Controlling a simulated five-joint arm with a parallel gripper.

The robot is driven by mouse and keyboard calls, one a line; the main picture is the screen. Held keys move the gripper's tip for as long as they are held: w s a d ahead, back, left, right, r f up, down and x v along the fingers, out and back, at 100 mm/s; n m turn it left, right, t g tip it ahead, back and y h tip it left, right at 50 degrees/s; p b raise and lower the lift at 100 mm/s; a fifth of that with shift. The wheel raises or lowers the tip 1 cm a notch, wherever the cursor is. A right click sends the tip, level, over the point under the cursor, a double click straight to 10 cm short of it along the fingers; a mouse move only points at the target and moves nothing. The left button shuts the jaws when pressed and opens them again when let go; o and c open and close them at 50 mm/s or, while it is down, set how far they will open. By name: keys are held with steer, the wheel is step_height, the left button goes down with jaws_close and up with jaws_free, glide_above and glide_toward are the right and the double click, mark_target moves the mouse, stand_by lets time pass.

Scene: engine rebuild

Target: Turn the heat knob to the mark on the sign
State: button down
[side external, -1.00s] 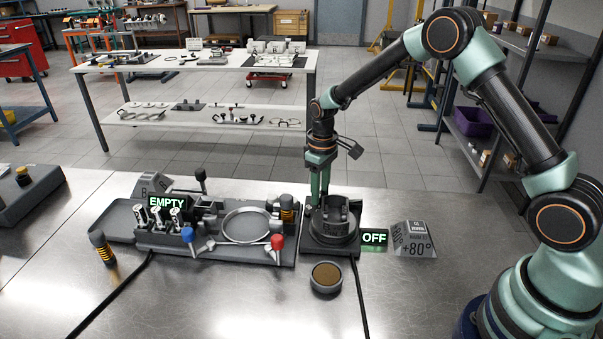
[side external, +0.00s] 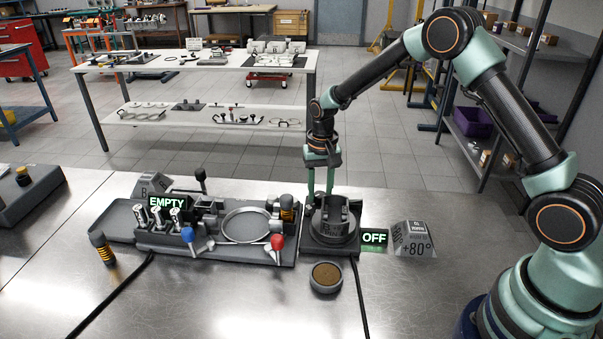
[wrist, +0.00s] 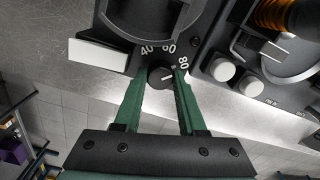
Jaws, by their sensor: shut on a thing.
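The heat knob (wrist: 160,75) is a small black dial with a light pointer line, seen in the wrist view beside printed numbers including 40, 60 and 80. The pointer aims toward the 80 side. My gripper (wrist: 160,82) is shut on the knob, with one green finger on each side of it. In the side external view my gripper (side external: 320,197) reaches down behind the round dark heater unit (side external: 330,243), which hides the knob. The grey sign (side external: 413,239) to the right reads +80°. A green-lit display (side external: 374,237) reads OFF.
Left of the heater stands a dark fixture (side external: 270,256) with a silver ring, blue and red handles and a lit EMPTY display (side external: 167,202). A round brown-topped cup (side external: 326,277) sits in front.

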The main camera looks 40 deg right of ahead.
mark_target(320, 194)
steer(key=shift+m, duration=0.4)
steer(key=shift+c, duration=2.4)
jaws_free()
step_height(320, 194, up, 12)
steer(key=shift+r, duration=0.1)
